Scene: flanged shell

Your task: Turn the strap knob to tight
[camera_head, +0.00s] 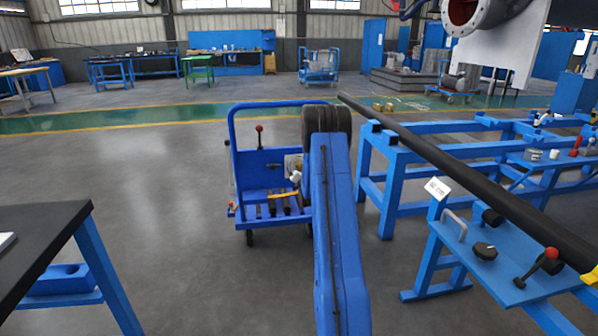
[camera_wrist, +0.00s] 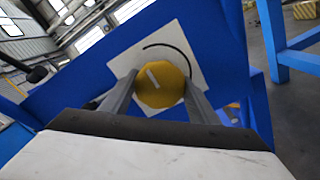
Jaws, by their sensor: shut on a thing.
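In the wrist view a yellow, many-sided knob (camera_wrist: 168,92) with a white pointer line sits on a white plate (camera_wrist: 204,52) with a black arc. The plate is on a blue panel (camera_wrist: 95,78). The pointer line leans to the upper left. My gripper (camera_wrist: 160,78) is shut on the knob, one finger on each side of it.
To the right, a blue bench (camera_head: 465,262) carries a black knob (camera_head: 485,250), a grey handle (camera_head: 455,225) and a red-ball lever (camera_head: 548,256). A long black bar (camera_head: 440,155) slants above the blue frames. A black-topped table (camera_head: 40,235) stands at left. The floor between is clear.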

